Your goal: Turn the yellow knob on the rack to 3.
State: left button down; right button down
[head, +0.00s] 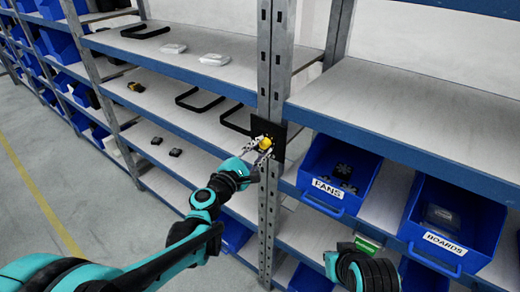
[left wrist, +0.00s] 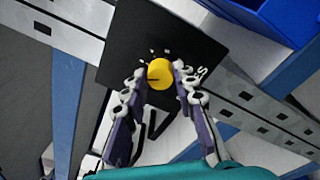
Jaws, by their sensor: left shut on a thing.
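The yellow knob (head: 266,144) sits on a black square panel (head: 279,130) fixed to the grey rack upright. The fingers (left wrist: 160,72) also show in the left wrist view. The right gripper's fingers do not show.
Right of the upright, a blue bin labelled FANS (head: 372,165) and another labelled BOARDS (head: 480,215) stand on a shelf. Left shelves hold black brackets (head: 200,100), white packets (head: 214,59) and small dark parts. Part of my right arm (head: 362,268) shows at the bottom.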

pick_arm(q)
jog(key=m, duration=0.5)
jog(key=shift+f+m+h+b, duration=0.1)
jog(key=shift+m+h+b, duration=0.2)
jog(key=shift+b, duration=0.05)
dwell(0.4)
jog(key=c, duration=1.2)
grip_release()
jog(key=v, duration=1.2)
jog(key=shift+s+d+f, duration=0.1)
jog(key=shift+s+d, duration=0.05)
